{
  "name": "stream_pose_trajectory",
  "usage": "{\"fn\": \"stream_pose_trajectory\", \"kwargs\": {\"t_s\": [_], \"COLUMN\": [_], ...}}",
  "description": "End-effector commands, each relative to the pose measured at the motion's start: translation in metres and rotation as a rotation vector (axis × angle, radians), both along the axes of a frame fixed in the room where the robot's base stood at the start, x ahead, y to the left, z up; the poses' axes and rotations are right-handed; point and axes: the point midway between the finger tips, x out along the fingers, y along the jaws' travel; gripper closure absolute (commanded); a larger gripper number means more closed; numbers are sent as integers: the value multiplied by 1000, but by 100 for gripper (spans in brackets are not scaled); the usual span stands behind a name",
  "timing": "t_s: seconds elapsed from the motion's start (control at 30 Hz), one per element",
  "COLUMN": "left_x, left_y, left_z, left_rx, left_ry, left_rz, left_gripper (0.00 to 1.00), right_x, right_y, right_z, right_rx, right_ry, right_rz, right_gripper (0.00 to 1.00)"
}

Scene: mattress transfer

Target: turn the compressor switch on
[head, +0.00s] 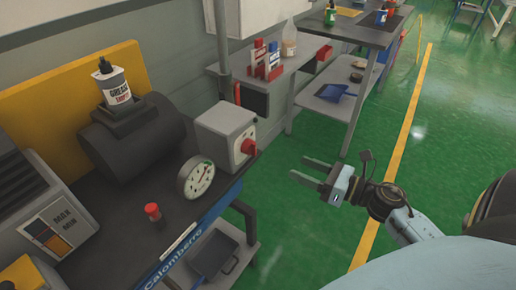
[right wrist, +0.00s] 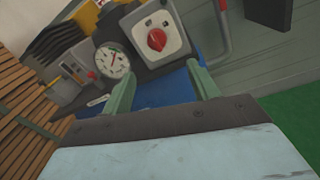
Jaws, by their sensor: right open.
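The compressor switch is a red rotary knob (head: 247,146) on the front of a grey box (head: 222,128) at the right end of the compressor bench. In the right wrist view the red knob (right wrist: 157,39) sits on a white plate, ahead of and between my fingers. My right gripper (head: 314,173) is open and empty, over the green floor to the right of the switch box and apart from it. Its two green-grey fingers also show in the right wrist view (right wrist: 165,88). My left gripper is not in view.
A round gauge (head: 196,178) stands left of the box, near the bench's blue front edge (head: 200,228). A red-capped item (head: 153,212) and a dark cylindrical tank (head: 135,140) with a grease bottle (head: 114,85) are further left. Green floor is free to the right.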

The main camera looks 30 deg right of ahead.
Motion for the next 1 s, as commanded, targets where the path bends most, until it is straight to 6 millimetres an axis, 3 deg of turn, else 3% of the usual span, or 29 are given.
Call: {"fn": "stream_pose_trajectory", "kwargs": {"t_s": [0.17,0.43,0.7,1.0], "left_x": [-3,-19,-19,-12], "left_y": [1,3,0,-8], "left_z": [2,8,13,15], "left_rx": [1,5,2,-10], "left_ry": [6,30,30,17], "left_rz": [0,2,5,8], "left_gripper": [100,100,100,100], "right_x": [10,59,102,118], "right_y": [8,32,54,63], "right_z": [8,9,8,6], "right_rx": [-43,-37,-36,-35], "right_ry": [-24,-25,-23,-20], "right_rz": [19,17,14,14], "right_gripper": [40,40,40,40]}}
